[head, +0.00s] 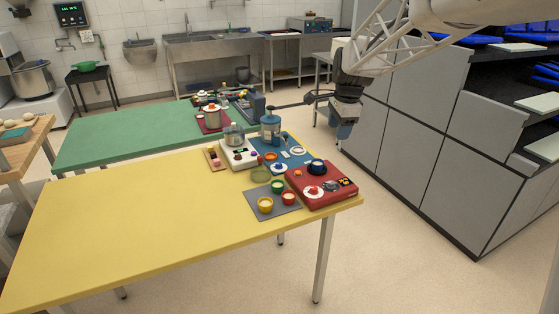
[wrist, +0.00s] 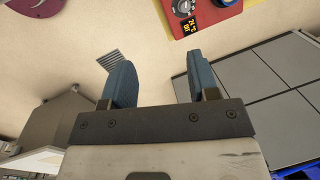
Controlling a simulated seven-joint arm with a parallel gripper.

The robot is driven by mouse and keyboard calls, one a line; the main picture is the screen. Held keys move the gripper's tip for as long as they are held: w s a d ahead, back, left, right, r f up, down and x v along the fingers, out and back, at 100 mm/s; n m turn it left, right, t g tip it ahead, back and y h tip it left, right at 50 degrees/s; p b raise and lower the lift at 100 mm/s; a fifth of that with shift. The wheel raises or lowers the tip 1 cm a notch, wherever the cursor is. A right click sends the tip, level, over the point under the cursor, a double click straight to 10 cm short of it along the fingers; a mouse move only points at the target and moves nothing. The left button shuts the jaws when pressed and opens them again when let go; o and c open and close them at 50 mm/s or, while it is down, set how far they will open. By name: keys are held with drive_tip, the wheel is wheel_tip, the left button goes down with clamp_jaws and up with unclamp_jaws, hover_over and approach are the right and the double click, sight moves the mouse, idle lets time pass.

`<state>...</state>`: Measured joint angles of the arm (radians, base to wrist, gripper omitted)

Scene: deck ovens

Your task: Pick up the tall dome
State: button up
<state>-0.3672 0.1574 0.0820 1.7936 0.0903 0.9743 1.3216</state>
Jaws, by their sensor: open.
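Two tall clear covers stand near the back of the yellow table in the head view. One, a see-through cover with a blue top (head: 271,128), stands by the blue mat. The other, a smaller clear vessel (head: 234,136), stands on a white base to its left. I cannot tell for sure which is the tall dome; the blue-topped one looks taller. My gripper (head: 345,130) hangs to the right of both, past the table's right edge and apart from them. In the wrist view my gripper (wrist: 156,70) is open and empty, with floor between its blue fingers.
A red hot plate (head: 340,194) with pots and lids sits at the yellow table's (head: 130,230) right edge. A grey mat (head: 262,208) holds small coloured bowls. A green table (head: 130,140) stands behind. Grey cabinets (head: 430,140) stand right. The yellow table's left is clear.

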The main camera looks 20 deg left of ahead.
drive_tip(key=w+a+f+m, duration=0.2)
drive_tip(key=w+a+f, duration=0.2)
drive_tip(key=a, duration=0.4)
drive_tip(key=w+a+f+m, duration=0.1)
drive_tip(key=w+a+f, duration=0.35)
drive_tip(key=a, duration=0.25)
drive_tip(key=m+g, duration=0.1)
drive_tip(key=m, duration=0.3)
hover_over(260, 157)
drive_tip(key=d, duration=0.1)
wheel_tip(260, 157, down, 9)
drive_tip(key=shift+d+r, duration=0.1)
drive_tip(key=shift+r, duration=0.1)
drive_tip(key=shift+a+f, duration=0.2)
drive_tip(key=shift+f, duration=1.1)
drive_tip(key=shift+a+f, duration=0.25)
drive_tip(key=shift+f, duration=1.05)
drive_tip(key=shift+a+f, duration=0.2)
drive_tip(key=shift+f, duration=1.1)
drive_tip(key=c, duration=0.9)
